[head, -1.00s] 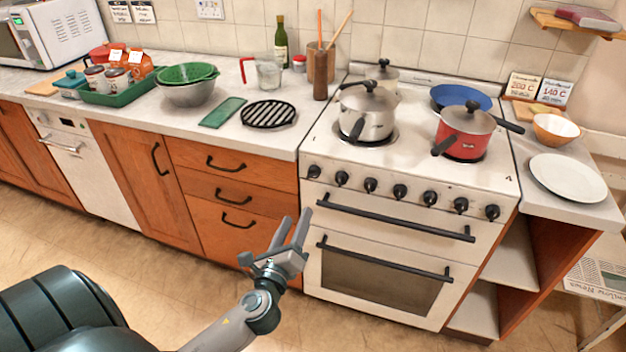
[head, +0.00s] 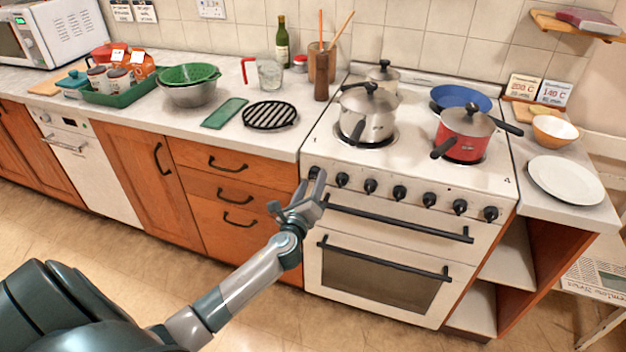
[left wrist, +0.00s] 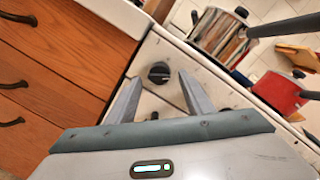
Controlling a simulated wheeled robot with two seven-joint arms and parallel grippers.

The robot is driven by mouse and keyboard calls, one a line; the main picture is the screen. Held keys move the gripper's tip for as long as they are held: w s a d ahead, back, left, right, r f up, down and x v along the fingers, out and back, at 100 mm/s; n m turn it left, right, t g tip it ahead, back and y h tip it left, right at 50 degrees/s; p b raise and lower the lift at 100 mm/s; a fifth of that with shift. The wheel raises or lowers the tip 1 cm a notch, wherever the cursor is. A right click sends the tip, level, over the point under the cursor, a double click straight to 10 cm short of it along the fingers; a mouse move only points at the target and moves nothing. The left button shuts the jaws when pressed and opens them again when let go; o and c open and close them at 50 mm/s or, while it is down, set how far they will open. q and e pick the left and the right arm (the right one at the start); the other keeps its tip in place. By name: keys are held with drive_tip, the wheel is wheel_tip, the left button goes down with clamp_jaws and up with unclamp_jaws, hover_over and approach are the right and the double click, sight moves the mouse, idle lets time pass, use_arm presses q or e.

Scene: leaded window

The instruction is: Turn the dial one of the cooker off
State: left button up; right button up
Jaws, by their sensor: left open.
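The white cooker (head: 398,248) has a row of several black dials along its front panel. The leftmost dial (head: 314,172) sits at the panel's left end, partly behind my left gripper's fingertips in the head view. My left gripper (head: 311,187) is open and empty, its fingers pointing at that end of the panel. In the left wrist view a black dial (left wrist: 159,72) shows just beyond and between the two open fingertips (left wrist: 158,90); the gripper is not closed on it. I cannot read the dial's setting. My right gripper is not in view.
A steel pot (head: 366,115) and a red saucepan (head: 464,135) stand on the hob. The upper oven handle (head: 398,217) runs just below the dials. Wooden drawers (head: 228,195) with dark handles are left of the cooker. The floor in front is clear.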

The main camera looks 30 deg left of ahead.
use_arm(q)
drive_tip(key=shift+w+a, duration=0.2)
drive_tip(key=shift+w, duration=0.45)
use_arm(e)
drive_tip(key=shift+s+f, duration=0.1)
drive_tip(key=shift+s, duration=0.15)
use_arm(q)
drive_tip(key=c, duration=1)
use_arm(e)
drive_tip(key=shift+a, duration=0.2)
